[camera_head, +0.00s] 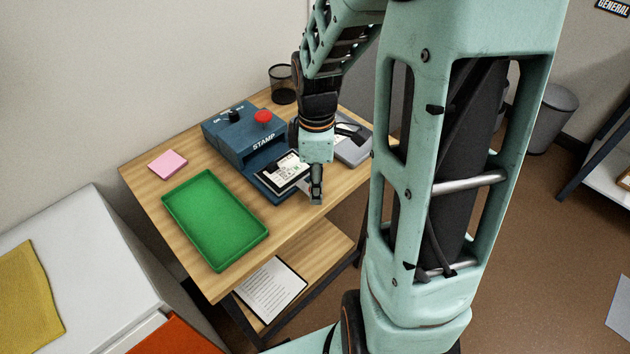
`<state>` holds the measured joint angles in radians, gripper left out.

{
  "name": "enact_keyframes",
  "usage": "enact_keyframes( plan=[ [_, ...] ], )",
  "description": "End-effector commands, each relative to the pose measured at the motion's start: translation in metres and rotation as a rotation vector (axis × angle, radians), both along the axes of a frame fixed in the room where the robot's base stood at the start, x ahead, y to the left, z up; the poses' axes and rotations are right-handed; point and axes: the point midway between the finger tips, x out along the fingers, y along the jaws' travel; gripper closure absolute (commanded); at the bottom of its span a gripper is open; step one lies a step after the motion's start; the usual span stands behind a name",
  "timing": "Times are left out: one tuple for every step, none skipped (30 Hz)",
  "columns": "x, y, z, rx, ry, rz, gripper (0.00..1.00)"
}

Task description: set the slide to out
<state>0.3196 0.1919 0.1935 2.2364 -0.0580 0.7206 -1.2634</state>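A blue stamp machine (228,138) stands on the wooden table, with a red button (264,116), a dark knob on top and the word STAMP on its front. Its slide (267,190) is a low blue tray at the machine's front, bearing a white printed card (287,171). The slide shows outside the housing, but I cannot tell whether it is at the end of its travel. My gripper (316,199) points down at the slide's front right edge. Its fingers look close together. I cannot tell whether they hold the slide or only stand beside it; the gripper hides that edge.
A green tray (257,241) and a pink note pad (168,164) lie left of the machine. A black mesh cup (283,92) stands behind it. A grey device (353,152) sits right of my gripper. A paper (269,290) lies on the lower shelf.

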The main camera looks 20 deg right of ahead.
Motion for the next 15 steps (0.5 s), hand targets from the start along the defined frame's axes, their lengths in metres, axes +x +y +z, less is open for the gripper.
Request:
enact_keyframes(
  plan=[
    [0.000,0.000,0.000,0.001,-0.001,0.000,0.64],
    [0.001,0.000,0.000,0.001,-0.001,0.000,0.64],
    [0.001,0.001,0.000,0.001,-0.001,0.000,0.64],
    [0.001,0.001,0.000,0.001,-0.001,0.000,0.64],
    [0.001,0.001,0.000,0.001,-0.001,0.000,0.64],
    [0.001,0.001,0.001,0.000,-0.002,0.000,0.64],
    [0.001,0.001,0.002,0.001,-0.003,0.000,0.64],
    [0.001,0.001,0.004,0.001,-0.004,0.000,0.64],
    [0.002,0.001,0.008,0.000,-0.004,0.000,0.64],
    [0.002,0.000,0.012,0.000,-0.006,0.000,0.64],
    [0.002,0.000,0.016,0.000,-0.006,-0.001,0.64],
    [0.002,0.000,0.022,-0.001,-0.007,-0.001,0.64],
    [0.002,0.000,0.028,-0.001,-0.008,-0.001,0.64],
    [0.003,0.000,0.035,-0.002,-0.009,-0.001,0.64],
    [0.003,0.000,0.044,-0.002,-0.009,0.000,0.64]
  ],
)
